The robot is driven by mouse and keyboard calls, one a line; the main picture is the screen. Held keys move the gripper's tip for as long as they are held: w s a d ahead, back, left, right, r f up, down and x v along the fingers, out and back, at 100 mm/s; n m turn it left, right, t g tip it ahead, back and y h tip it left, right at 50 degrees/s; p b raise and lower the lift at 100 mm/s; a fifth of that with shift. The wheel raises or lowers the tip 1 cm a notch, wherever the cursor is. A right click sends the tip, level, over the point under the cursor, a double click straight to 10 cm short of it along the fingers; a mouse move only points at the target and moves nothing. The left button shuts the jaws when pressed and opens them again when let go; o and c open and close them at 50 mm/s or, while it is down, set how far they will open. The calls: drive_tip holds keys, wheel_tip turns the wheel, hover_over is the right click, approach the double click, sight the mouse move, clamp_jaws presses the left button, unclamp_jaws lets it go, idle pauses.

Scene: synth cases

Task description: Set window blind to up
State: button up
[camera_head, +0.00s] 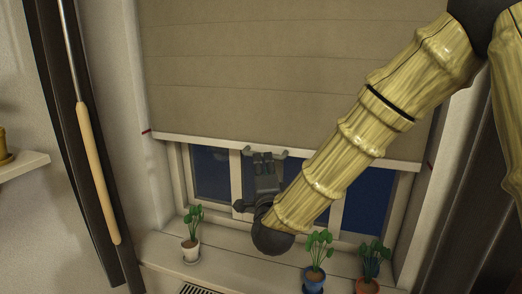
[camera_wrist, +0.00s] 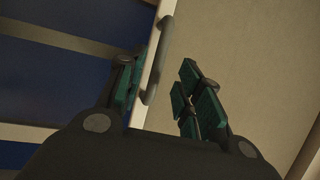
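The beige window blind (camera_head: 285,70) hangs partly lowered, with a pale bottom bar (camera_head: 205,141) above the lower part of the window. A grey curved handle (camera_wrist: 160,55) is on the bottom bar, and its ends show beside my fingers in the head view (camera_head: 283,152). My gripper (camera_head: 263,157) is just at the bar, reaching up from below. In the wrist view my gripper (camera_wrist: 156,68) has its two fingers apart, with the handle and bar edge between them. The left finger is close to the handle; I cannot tell whether they touch.
Potted plants stand on the sill: one in a white pot (camera_head: 191,249) at left, one in a blue pot (camera_head: 314,279) and one in a terracotta pot (camera_head: 368,285) at right. A dark panel with a wooden handle (camera_head: 97,170) stands left.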

sight(262, 155)
drive_tip(key=p+x, duration=0.2)
drive_tip(key=x, duration=0.3)
drive_tip(key=shift+w, duration=0.7)
drive_tip(key=shift+s+a, duration=0.1)
clamp_jaws()
